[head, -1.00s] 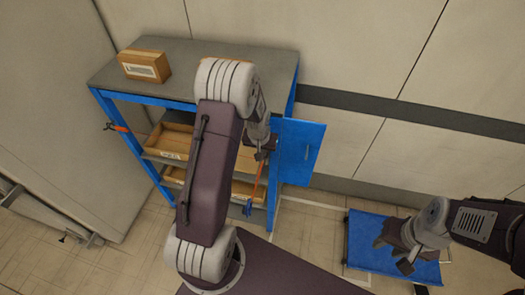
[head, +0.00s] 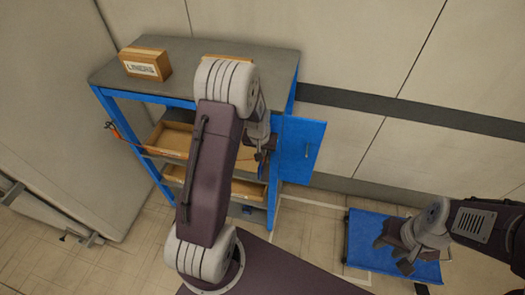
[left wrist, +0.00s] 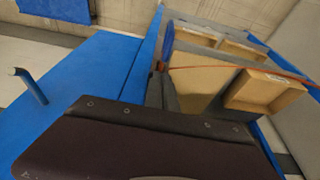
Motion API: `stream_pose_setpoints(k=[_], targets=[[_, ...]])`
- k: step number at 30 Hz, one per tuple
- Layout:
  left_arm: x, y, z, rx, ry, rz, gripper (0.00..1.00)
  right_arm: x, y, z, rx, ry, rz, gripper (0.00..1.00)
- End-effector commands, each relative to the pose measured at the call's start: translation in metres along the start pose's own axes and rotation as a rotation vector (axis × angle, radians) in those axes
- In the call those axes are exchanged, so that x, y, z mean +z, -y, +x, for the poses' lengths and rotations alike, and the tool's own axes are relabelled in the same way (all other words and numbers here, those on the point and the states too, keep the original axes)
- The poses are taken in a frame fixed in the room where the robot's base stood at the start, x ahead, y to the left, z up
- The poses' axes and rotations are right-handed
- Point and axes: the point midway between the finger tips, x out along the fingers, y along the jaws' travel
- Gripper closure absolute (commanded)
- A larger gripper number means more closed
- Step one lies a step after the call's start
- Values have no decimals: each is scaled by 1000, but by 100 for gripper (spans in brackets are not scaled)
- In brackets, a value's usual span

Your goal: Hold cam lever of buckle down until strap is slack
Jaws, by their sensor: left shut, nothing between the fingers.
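An orange strap (left wrist: 240,64) runs across the front of the shelf bins in the left wrist view. In the head view a small orange-and-dark piece (head: 114,131) is on the rack's left front post; I cannot tell whether it is the strap end or the buckle. The cam lever cannot be made out. My left gripper (head: 262,155) is shut and empty in front of the rack's right side, partly hidden by my arm. My right gripper (head: 394,256) is open and empty over the blue cart at the right.
The blue rack has a grey top (head: 185,52) with a labelled carton (head: 146,64). Tan bins (head: 172,139) sit on its shelves. A blue door (head: 301,148) with a handle stands open at its right. A blue cart (head: 365,236) is on the floor, with free floor between.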

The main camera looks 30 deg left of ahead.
Motion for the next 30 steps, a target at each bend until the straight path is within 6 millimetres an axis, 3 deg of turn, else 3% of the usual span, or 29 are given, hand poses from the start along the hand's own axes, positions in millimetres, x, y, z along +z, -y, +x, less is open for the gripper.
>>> stream_pose_setpoints(k=[11, 17, 18, 19, 24, 30], targets=[[-4, 0, -9, 0, -1, 0, 100, -1, 0, -8, 0, 0, 0, 64], [-23, -2, -52, 1, -1, 2, 100, -5, 1, -48, 0, 0, 0, 64], [-19, -2, -51, 1, -6, 2, 100, -4, 1, -31, 0, -2, 0, 64], [-19, -2, -58, 1, -7, 2, 100, -3, 1, -28, 0, -1, 0, 64], [-18, -2, -98, 1, -6, 3, 100, -2, 0, -22, 0, 1, 0, 64], [-18, -2, -128, 1, -2, 2, 100, -2, 0, -19, 0, 0, 0, 64]])
